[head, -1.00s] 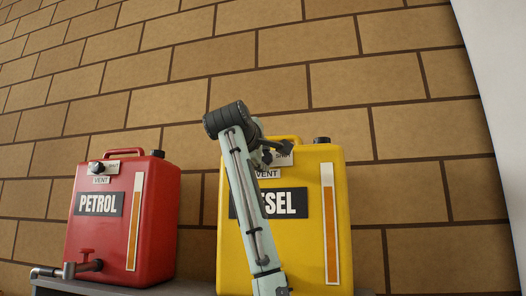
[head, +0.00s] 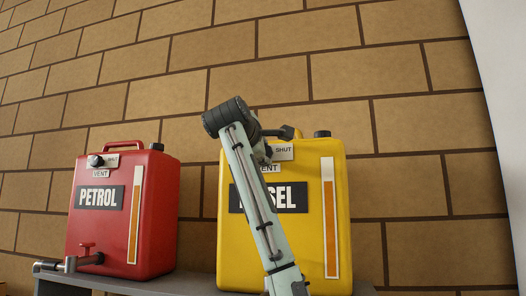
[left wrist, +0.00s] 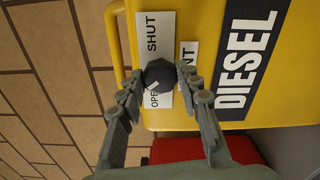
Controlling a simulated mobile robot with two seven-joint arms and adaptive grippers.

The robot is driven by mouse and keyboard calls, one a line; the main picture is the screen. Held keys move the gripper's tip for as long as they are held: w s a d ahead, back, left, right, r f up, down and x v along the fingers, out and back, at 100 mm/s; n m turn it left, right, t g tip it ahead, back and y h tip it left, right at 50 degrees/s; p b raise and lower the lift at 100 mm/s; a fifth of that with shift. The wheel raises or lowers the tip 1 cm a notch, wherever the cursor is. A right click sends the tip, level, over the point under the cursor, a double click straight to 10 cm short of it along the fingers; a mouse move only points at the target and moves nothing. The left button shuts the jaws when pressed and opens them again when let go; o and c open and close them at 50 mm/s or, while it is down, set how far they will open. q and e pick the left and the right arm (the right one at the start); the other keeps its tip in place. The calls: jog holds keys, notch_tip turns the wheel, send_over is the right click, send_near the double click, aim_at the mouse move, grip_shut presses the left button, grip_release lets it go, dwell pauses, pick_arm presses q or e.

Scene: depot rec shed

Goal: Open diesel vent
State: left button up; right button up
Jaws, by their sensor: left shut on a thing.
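The yellow diesel can (head: 310,240) stands on a shelf in the head view, its DIESEL label (head: 290,197) partly behind my arm. In the left wrist view its vent knob (left wrist: 158,73) is dark and round, on a white plate (left wrist: 155,30) marked SHUT and OPEN. A white mark on the knob is toward the OPEN end. My left gripper (left wrist: 161,80) is shut on the knob, one finger on each side. In the head view the gripper (head: 280,135) is at the can's top front, and my arm hides the knob. My right gripper is not in view.
A red petrol can (head: 112,235) with its own vent knob and a tap (head: 85,258) stands to the left on the same grey shelf (head: 190,285). A gap separates the cans. A brick wall (head: 300,75) is close behind, and a pale panel (head: 500,80) borders the right.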

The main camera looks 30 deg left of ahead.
pick_arm(q)
jog(key=o, duration=1.2)
jog(key=shift+c, duration=0.2)
jog(key=shift+s, duration=0.1)
jog(key=v, duration=1.2)
